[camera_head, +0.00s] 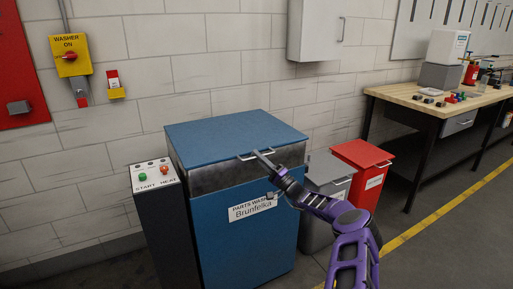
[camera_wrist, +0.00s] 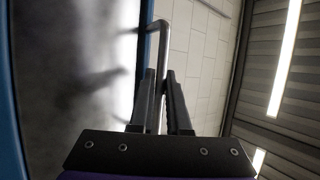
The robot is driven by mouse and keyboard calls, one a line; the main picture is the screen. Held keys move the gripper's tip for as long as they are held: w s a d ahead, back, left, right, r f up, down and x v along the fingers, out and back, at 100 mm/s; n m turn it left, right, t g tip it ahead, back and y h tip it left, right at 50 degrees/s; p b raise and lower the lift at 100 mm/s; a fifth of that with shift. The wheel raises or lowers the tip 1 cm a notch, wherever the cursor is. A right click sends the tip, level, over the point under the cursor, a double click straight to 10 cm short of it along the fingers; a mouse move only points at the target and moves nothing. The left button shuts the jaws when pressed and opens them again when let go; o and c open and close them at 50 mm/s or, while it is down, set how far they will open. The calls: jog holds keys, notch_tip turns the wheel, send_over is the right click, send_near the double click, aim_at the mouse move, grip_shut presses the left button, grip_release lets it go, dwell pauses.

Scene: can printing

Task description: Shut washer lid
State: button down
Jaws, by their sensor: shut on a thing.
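The blue parts washer (camera_head: 240,235) stands against the wall, labelled "PARTS WASH" and "Brunfelka". Its blue lid (camera_head: 235,137) is on top, slightly raised, with a dark metallic band (camera_head: 215,178) showing between lid and body. The lid has a metal bar handle (camera_head: 250,156) on its front edge. My gripper (camera_head: 266,158) is at the right part of this handle, its fingers closed around it. In the wrist view my gripper (camera_wrist: 163,105) has the handle bar (camera_wrist: 159,50) between its two fingers. The lid's blue edge also shows in the wrist view (camera_wrist: 143,45).
A control post (camera_head: 155,185) with green and red buttons stands left of the washer. A grey bin (camera_head: 328,170) and a red bin (camera_head: 365,160) stand to its right. A workbench (camera_head: 440,100) is farther right. A grey cabinet (camera_head: 315,30) hangs above.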

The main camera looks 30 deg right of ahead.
jog(key=shift+f, duration=0.45)
jog(key=shift+a+f, duration=0.1)
jog(key=c, duration=0.9)
grip_release()
jog(key=shift+w+f, duration=0.1)
jog(key=v, duration=1.7)
jog(key=shift+s, duration=0.3)
